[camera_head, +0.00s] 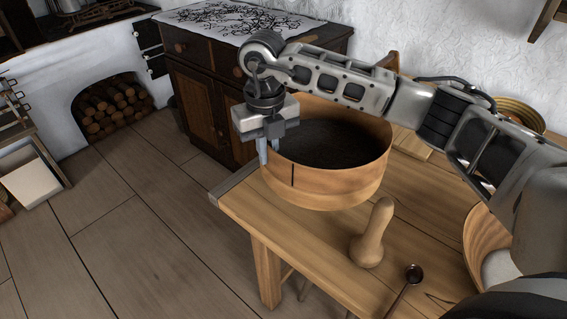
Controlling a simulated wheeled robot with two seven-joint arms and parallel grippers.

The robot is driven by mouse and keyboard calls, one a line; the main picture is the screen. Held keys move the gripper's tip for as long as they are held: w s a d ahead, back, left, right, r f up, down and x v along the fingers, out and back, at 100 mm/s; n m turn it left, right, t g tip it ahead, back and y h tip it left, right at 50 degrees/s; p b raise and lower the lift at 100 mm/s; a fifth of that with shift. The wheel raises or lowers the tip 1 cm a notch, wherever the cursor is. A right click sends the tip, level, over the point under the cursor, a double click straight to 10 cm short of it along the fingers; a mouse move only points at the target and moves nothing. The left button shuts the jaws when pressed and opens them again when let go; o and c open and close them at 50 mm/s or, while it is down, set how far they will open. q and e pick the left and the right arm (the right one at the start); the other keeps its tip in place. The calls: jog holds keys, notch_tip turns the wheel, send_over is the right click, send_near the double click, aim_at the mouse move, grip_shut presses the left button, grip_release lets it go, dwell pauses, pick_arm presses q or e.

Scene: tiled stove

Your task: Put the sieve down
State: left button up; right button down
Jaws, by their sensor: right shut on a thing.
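The sieve (330,187) is a round hoop of light wood with a dark mesh inside. It is over the far left corner of the wooden table (285,225), roughly level. I cannot tell whether its bottom touches the table top. My right gripper (268,150) is shut on the left side of the sieve's rim, pointing down, with its arm reaching across from the right. The arm hides part of the far rim. My left gripper is not in view.
A dark-bowled spoon (413,274) and a round wooden tub (480,245) are nearer and to the right. A dark cabinet (205,100) with a patterned cloth stands behind. Floor lies open left.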

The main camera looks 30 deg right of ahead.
aim_at(269, 175)
jog(key=shift+w+f, duration=0.15)
jog(key=shift+f, duration=3.3)
jog(key=shift+f, duration=0.2)
jog(key=c, duration=1.5)
grip_release()
jog(key=shift+c, duration=0.2)
notch_tip(269, 175, up, 12)
jog(key=shift+r+b, duration=0.2)
jog(key=shift+b, duration=0.1)
